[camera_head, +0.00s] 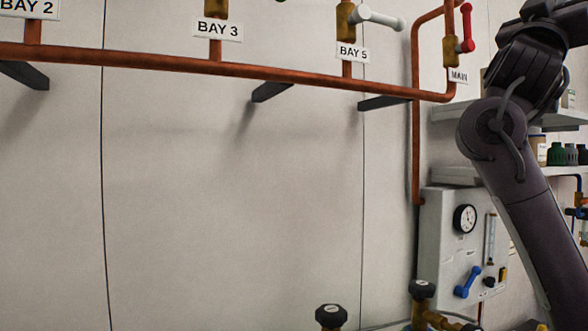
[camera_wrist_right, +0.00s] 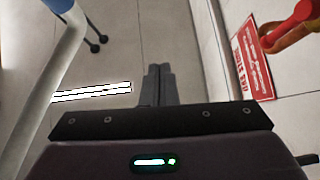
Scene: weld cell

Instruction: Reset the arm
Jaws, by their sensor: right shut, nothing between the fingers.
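My right arm (camera_head: 525,200) crosses the right side of the head view, bent at a dark joint near the top. Its gripper lies outside that view. In the right wrist view my right gripper (camera_wrist_right: 159,72) shows with its two dark fingers together and nothing between them. My left arm and gripper are in neither view.
A copper pipe (camera_head: 180,66) with labelled valves runs along the wall. A panel (camera_head: 440,235) with a gauge and blue handle, and shelves (camera_head: 460,112), stand near my right arm. The wrist view shows a red sign (camera_wrist_right: 254,65), red handle (camera_wrist_right: 290,25) and pale pole (camera_wrist_right: 45,90).

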